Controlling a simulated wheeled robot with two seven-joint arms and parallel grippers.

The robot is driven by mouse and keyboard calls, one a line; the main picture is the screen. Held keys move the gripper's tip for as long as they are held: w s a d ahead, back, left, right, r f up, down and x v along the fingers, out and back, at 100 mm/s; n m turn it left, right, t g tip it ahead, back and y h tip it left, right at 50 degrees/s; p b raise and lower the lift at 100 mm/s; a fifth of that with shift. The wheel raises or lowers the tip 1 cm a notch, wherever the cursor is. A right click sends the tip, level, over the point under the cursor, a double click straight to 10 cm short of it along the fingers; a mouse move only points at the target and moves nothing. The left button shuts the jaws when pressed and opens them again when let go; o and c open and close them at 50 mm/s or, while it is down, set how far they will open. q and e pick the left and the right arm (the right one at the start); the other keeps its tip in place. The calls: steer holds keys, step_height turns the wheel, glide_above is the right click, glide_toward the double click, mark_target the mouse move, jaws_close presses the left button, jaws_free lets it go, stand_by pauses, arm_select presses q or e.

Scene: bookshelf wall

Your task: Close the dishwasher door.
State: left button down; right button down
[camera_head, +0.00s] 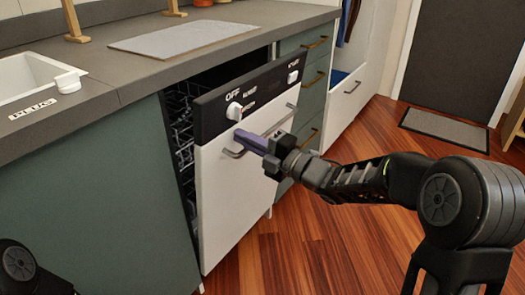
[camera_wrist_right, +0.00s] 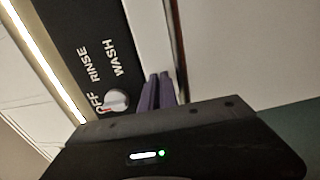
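The dishwasher door (camera_head: 222,200) is white with a black control panel (camera_head: 215,105) along its top. It stands partly open, leaning out a little from the counter front, with a dark gap and rack (camera_head: 182,130) behind it. Its bar handle (camera_head: 283,121) runs across the front below the panel. My right gripper (camera_head: 243,138) is at the door's front by the handle; its purple fingers lie close together with nothing seen between them. The fingers (camera_wrist_right: 160,90) also show in the wrist view, beside the panel. Whether they touch the door is unclear. My left gripper is out of view.
The grey countertop (camera_head: 130,65) with a sink (camera_head: 30,75) and a light mat (camera_head: 185,38) lies above the dishwasher. Green drawers (camera_head: 312,92) stand to its right. The wooden floor (camera_head: 330,245) in front is clear. A doormat (camera_head: 445,130) lies farther back.

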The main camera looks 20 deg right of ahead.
steer(key=shift+x, duration=1)
